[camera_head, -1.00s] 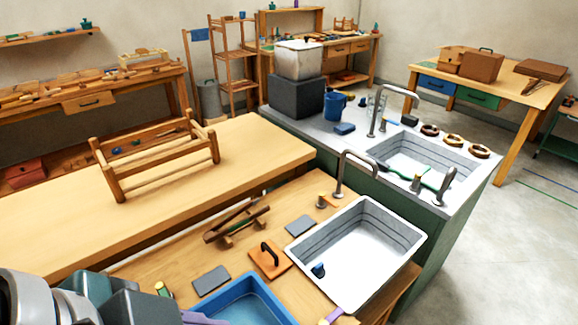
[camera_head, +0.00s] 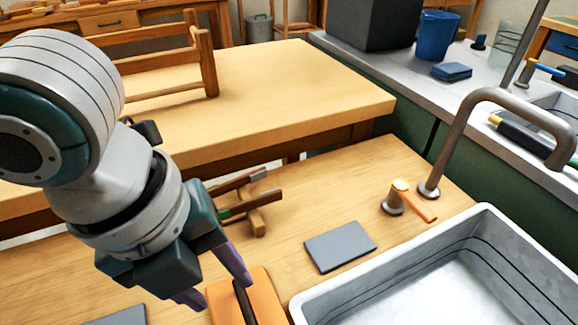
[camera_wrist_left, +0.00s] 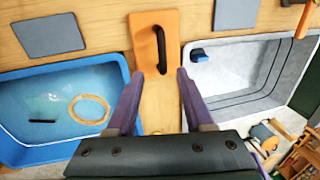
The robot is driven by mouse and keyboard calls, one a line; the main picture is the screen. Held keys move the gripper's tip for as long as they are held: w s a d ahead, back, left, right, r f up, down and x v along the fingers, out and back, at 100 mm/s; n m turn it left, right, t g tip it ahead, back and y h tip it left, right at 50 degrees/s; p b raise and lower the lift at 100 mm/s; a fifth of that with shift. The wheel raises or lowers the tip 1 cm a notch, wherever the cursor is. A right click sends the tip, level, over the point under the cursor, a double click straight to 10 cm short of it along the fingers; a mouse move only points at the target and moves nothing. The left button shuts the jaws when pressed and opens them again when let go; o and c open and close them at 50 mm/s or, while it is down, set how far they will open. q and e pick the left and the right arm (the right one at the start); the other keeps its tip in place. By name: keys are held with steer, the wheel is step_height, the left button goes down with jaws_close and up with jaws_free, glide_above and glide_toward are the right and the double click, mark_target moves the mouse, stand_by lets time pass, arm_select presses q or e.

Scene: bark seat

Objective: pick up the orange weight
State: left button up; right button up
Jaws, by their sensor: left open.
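The orange weight (camera_head: 262,297) is a flat orange block with a dark bar handle, lying on the wooden worktop between two basins. In the left wrist view the weight (camera_wrist_left: 145,38) lies straight ahead, its black handle running lengthwise. My left gripper (camera_head: 218,286) is open and empty, its purple fingers pointing down beside the weight's near left part. In the wrist view its fingertips (camera_wrist_left: 160,74) appear on either side of the weight's lower part, with the handle between and beyond them. Contact cannot be told. My right gripper is not in view.
A blue basin (camera_wrist_left: 20,140) with water and a wooden ring is on one side, a pale sink (camera_head: 482,216) on the other. A grey pad (camera_head: 340,246), a wooden rack piece (camera_head: 256,216), and a curved tap (camera_head: 455,130) stand nearby.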

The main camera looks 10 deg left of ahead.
mark_target(245, 304)
arm_select(q)
steer(key=x, duration=0.4)
steer(key=shift+s+f+b, duration=0.3)
steer(key=shift+f+b, duration=0.05)
steer(key=shift+b, duration=0.05)
steer(key=x, duration=0.2)
steer(key=w+b+x, duration=0.1)
steer(key=x, duration=0.1)
steer(key=shift+d+f, duration=0.1)
steer(key=shift+w+f+b, duration=0.1)
steer(key=shift+f+b, duration=0.2)
steer(key=shift+f, duration=0.15)
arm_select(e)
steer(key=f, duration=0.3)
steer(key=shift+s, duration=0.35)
arm_select(q)
jaws_close()
steer(key=shift+d+r, duration=0.1)
